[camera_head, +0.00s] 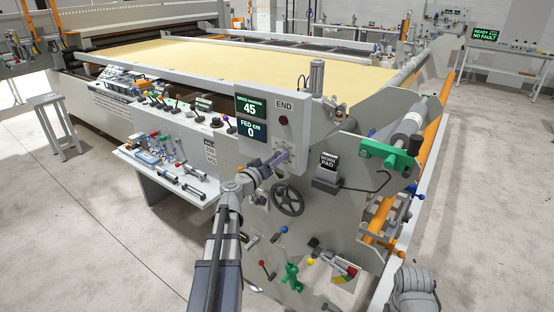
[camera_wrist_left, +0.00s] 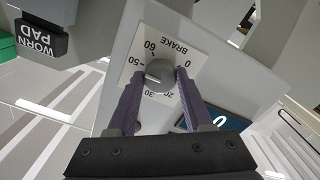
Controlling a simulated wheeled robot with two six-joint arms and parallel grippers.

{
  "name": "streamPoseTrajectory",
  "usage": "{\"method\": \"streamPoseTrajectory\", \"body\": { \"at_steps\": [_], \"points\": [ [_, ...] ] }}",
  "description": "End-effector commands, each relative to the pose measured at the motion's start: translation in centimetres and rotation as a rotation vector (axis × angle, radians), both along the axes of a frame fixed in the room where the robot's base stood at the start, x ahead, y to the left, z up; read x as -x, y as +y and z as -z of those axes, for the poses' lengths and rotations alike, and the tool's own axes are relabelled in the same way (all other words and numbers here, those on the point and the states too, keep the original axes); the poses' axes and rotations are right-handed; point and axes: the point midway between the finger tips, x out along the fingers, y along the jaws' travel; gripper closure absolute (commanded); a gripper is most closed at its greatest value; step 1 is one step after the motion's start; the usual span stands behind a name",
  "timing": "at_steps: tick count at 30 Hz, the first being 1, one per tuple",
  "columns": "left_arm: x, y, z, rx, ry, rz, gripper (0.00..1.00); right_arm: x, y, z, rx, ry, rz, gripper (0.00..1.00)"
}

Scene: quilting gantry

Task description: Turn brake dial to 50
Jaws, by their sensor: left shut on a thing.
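The brake dial is a round grey knob (camera_wrist_left: 160,74) on a white plate (camera_wrist_left: 183,60) marked BRAKE, with numbers around it. In the left wrist view my left gripper (camera_wrist_left: 159,80) has its two purple fingers closed on either side of the knob. A pale mark on the knob points left and slightly down in that view, near the 50 side; its exact reading is hard to tell. In the head view my left gripper (camera_head: 283,157) reaches the panel below the END sign and hides most of the dial. A green display (camera_head: 250,106) reads 45. My right gripper is out of view.
A second display (camera_head: 251,130) reads FED cm 0. A red button (camera_head: 284,120) sits on the same panel. A black handwheel (camera_head: 287,199) is just below my left gripper. The WORN PAD box (camera_head: 328,179) is to its right, and a tool shelf (camera_head: 171,172) to its left.

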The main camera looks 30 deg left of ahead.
Motion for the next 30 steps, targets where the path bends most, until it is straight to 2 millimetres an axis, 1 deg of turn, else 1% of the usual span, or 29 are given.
{"method": "streamPoseTrajectory", "body": {
  "at_steps": [14, 15, 23, 30],
  "points": [
    [0.09, -0.12, 0.11, -0.018, 0.002, 0.003, 1.00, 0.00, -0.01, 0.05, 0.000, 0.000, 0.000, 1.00],
    [0.09, -0.12, 0.11, -0.018, 0.002, 0.003, 0.48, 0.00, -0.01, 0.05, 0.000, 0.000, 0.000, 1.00],
    [0.06, -0.07, 0.06, -0.015, 0.000, 0.002, 0.19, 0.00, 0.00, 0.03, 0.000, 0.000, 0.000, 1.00],
    [0.12, -0.03, 0.03, -0.015, 0.000, 0.001, 0.19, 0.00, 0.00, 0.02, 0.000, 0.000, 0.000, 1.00]
  ]
}}
